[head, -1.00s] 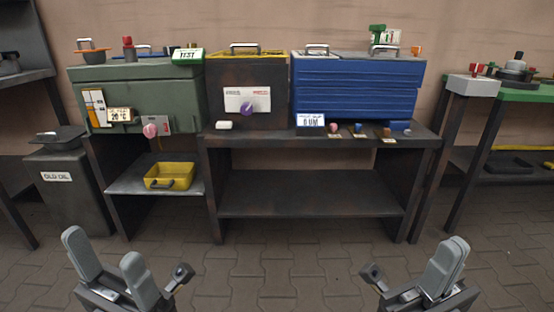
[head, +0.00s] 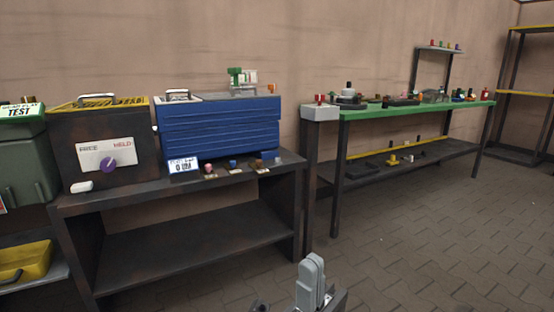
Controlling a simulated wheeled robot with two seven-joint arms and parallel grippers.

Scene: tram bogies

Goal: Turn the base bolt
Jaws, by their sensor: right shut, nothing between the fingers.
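I cannot make out a base bolt at this distance. The green-topped bench (head: 420,108) at the right carries several small parts, among them a dark round piece with a knob (head: 348,95), too small to read in detail. My right gripper (head: 312,262) is at the bottom middle, its grey fingers together and nothing held. It is in front of the dark shelf bench and well short of the green bench. My left gripper is out of view.
A yellow tray (head: 25,262) is at lower left. A tall rack (head: 512,95) stands far right. The paved floor (head: 430,230) at right is clear.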

